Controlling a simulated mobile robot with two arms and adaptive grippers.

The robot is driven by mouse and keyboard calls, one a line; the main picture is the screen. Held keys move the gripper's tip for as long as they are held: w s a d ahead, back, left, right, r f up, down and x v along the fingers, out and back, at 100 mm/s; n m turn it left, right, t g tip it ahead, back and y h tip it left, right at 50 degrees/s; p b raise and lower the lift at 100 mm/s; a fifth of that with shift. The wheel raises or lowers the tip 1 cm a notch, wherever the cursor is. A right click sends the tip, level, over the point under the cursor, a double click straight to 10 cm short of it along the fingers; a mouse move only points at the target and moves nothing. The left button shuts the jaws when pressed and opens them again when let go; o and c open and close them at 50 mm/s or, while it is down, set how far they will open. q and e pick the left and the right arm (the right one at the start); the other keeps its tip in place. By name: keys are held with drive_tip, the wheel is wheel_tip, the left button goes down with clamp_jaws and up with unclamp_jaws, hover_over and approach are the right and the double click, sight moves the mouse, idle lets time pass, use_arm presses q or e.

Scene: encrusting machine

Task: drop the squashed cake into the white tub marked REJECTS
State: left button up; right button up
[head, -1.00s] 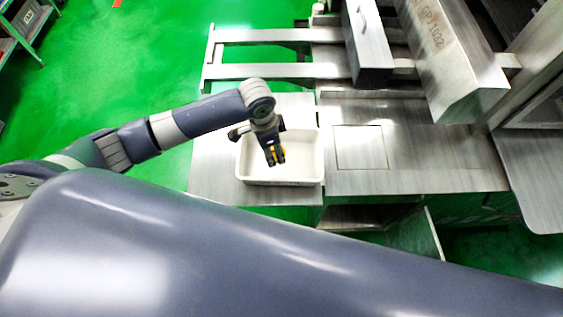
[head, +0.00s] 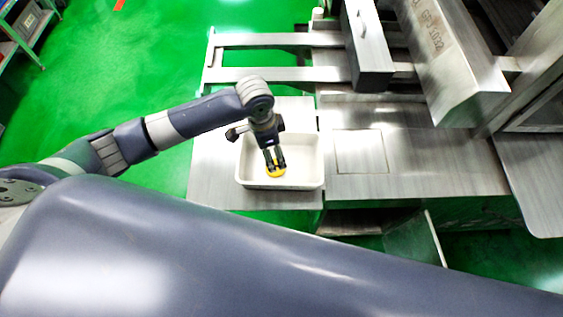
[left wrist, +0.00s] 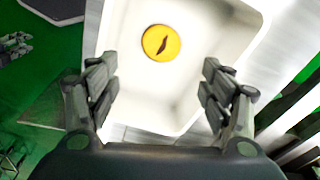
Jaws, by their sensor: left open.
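The squashed cake (head: 275,173) is a round yellow-orange disc, seen inside the outline of the white tub (head: 312,160). In the left wrist view the cake (left wrist: 161,43) shows a dark split across its top and lies over the tub's pale floor, apart from both fingers. I cannot tell whether it rests on the floor or is just above it. My left gripper (head: 275,164) points down over the tub, open and empty; its spread fingers also show in the left wrist view (left wrist: 159,68). No REJECTS marking is readable. My right gripper is not in view.
The tub stands on a steel table (head: 215,165) beside a flat steel machine bed (head: 430,160). Steel rails (head: 280,40) and a heavy machine housing (head: 450,60) stand behind and to the right. A shelf rack (head: 30,30) is at the far left on the green floor.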

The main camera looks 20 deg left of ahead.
use_arm(q)
wheel_tip(320, 180, up, 10)
drive_tip(key=a, duration=0.1)
drive_tip(key=shift+s, duration=0.35)
drive_tip(key=shift+f, duration=0.1)
